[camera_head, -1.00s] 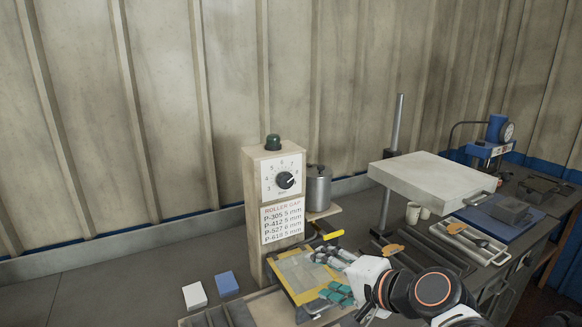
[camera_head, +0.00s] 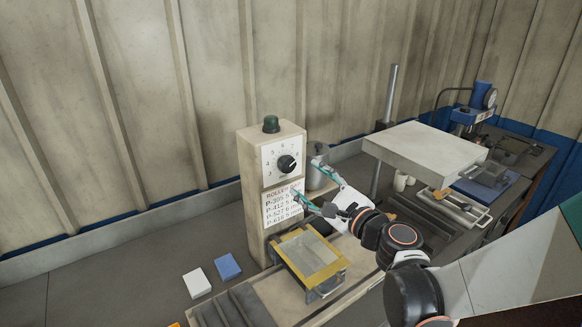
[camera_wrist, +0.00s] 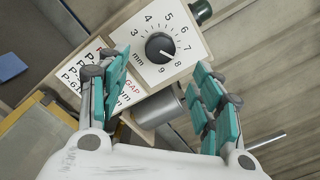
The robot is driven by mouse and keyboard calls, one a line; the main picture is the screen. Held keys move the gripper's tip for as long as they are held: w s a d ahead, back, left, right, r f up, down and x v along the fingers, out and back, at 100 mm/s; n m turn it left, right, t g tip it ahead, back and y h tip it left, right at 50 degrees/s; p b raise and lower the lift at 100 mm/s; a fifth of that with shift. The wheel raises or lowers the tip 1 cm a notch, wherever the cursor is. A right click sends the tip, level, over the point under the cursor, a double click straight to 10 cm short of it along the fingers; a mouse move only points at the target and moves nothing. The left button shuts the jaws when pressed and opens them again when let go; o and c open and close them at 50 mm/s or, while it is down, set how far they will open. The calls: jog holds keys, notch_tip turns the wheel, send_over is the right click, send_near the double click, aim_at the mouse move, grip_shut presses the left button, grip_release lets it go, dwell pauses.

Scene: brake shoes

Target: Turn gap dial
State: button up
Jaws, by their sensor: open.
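The gap dial (camera_head: 286,163) is a black round knob on a white numbered plate, on the front of an upright wooden post. In the wrist view the dial (camera_wrist: 159,47) shows numbers from 3 to 9 around it, and its pointer mark is toward the 7–8 side. My gripper (camera_head: 306,179) is in front of the post, just below and right of the dial. In the wrist view its teal-padded fingers (camera_wrist: 160,95) are spread wide and empty, with the dial beyond them and between them. No finger appears to touch the dial.
A roller gap label (camera_head: 281,206) sits below the dial, partly hidden by my gripper. A yellow-edged frame (camera_head: 312,258) lies below. White and blue blocks (camera_head: 228,266) rest at left.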

aim_at(289, 166)
jog(key=x, duration=0.9)
jog(key=c, duration=1.1)
